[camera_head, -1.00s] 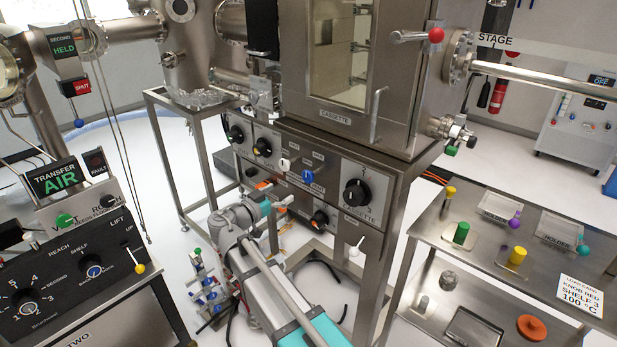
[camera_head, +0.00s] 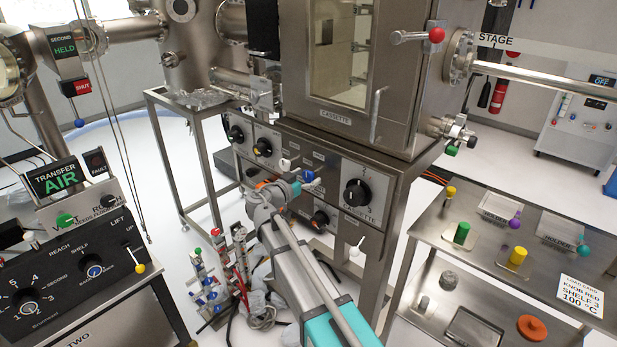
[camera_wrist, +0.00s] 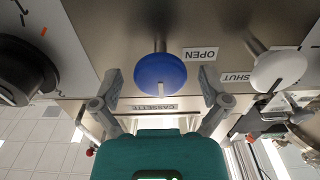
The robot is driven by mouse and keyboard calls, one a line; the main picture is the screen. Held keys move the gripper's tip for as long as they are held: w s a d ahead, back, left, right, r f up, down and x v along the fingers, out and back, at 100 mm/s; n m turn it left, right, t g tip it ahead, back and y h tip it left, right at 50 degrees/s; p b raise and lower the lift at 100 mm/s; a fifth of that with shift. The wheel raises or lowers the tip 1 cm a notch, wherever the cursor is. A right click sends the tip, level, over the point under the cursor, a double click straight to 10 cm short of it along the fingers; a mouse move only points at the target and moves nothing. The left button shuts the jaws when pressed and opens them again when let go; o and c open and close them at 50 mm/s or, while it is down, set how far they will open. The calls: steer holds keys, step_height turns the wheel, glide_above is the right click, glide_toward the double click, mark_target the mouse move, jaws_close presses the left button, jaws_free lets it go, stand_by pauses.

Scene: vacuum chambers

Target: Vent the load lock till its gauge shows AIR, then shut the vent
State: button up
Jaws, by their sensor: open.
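The cassette chamber (camera_head: 335,130), a steel box with a glass door, stands on a frame whose front panel has knobs. A blue knob (camera_head: 308,176) is on this panel; it is large and central in the wrist view (camera_wrist: 160,70). My gripper (camera_head: 296,187) is open at the panel, its fingers (camera_wrist: 158,82) on either side of the blue knob; I cannot tell if they touch it. A white knob (camera_wrist: 278,72) is beside it. Labels OPEN (camera_wrist: 200,54) and SHUT (camera_wrist: 237,77) appear upside down. A display (camera_head: 57,179) at left reads TRANSFER AIR.
A large black dial (camera_head: 357,192) is right of the blue knob, with a small white-tipped lever (camera_head: 356,247) below. A control console (camera_head: 75,275) stands at left. A steel bench (camera_head: 480,238) with coloured-knob parts is at right.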

steer(key=c, duration=1)
steer(key=shift+d, duration=0.15)
steer(key=shift+c, duration=0.7)
